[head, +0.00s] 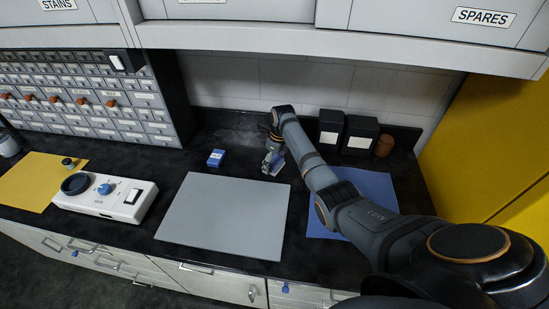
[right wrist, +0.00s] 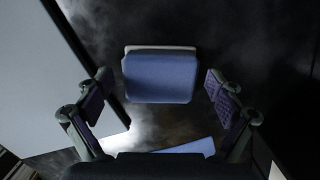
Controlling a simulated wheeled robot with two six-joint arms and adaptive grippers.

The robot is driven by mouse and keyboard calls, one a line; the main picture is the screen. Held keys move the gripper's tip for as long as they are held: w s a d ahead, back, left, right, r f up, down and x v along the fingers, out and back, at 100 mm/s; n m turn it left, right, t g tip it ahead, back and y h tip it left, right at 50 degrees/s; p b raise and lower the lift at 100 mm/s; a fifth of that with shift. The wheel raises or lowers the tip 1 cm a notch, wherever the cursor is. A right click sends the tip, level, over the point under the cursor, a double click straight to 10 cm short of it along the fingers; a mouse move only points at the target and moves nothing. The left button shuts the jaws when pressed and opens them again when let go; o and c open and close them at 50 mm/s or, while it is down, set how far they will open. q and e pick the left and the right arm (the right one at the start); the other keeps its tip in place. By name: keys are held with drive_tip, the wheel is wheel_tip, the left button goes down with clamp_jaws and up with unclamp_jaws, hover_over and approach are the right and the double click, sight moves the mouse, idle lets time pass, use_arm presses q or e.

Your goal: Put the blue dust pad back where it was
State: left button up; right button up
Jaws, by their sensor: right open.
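A blue pad with a pale edge (right wrist: 160,77) lies on the dark surface in the right wrist view, ahead of and between my spread fingers. My right gripper (head: 272,163) is open at the back of the dark counter, just beyond the grey mat's far right corner; its fingers also show in the right wrist view (right wrist: 160,98). In the head view the gripper largely hides what lies under it. A small blue block with a pale mark (head: 216,158) sits on the counter to the left of the gripper. My left gripper is not in view.
A grey mat (head: 225,215) lies in front, a blue mat (head: 375,187) lies partly under my right arm, and a yellow mat (head: 25,180) is at far left. A white switch box (head: 105,197), small-drawer cabinet (head: 85,95), black boxes (head: 360,135) and brown jar (head: 384,146) stand around.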

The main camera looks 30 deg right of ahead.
sight(278, 162)
wheel_tip(278, 162, up, 12)
drive_tip(key=s+d+b, duration=0.1)
drive_tip(key=shift+s, duration=0.25)
drive_tip(key=shift+f, duration=0.1)
